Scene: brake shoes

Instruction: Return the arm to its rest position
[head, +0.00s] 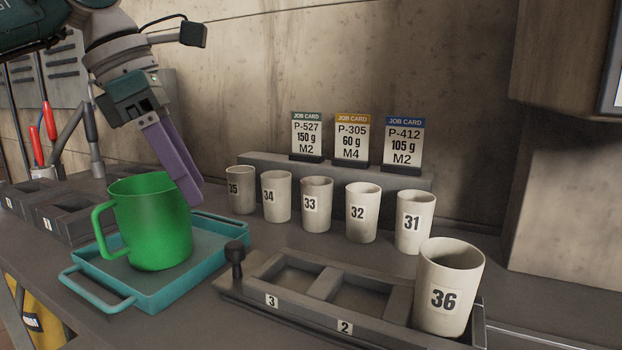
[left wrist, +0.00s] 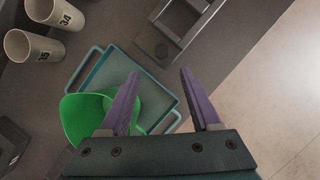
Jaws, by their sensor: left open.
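My left gripper (head: 182,165) comes in from the upper left, just above and behind the green mug. Its purple fingers also show in the left wrist view (left wrist: 160,88), spread apart with nothing between them. The green mug (head: 152,225) stands upright on the teal tray (head: 165,287), its handle to the left. In the left wrist view the mug (left wrist: 85,115) lies partly behind one finger, and I cannot tell whether that finger touches it. My right gripper is in neither view.
Several numbered cups, such as cup 33 (head: 316,203), stand in a row at the back. Cup 36 (head: 447,288) stands in the right end of the grey slotted holder (head: 312,303). Job cards (head: 351,138) stand on a ledge (head: 270,163). Grey bins (head: 62,215) are at the left.

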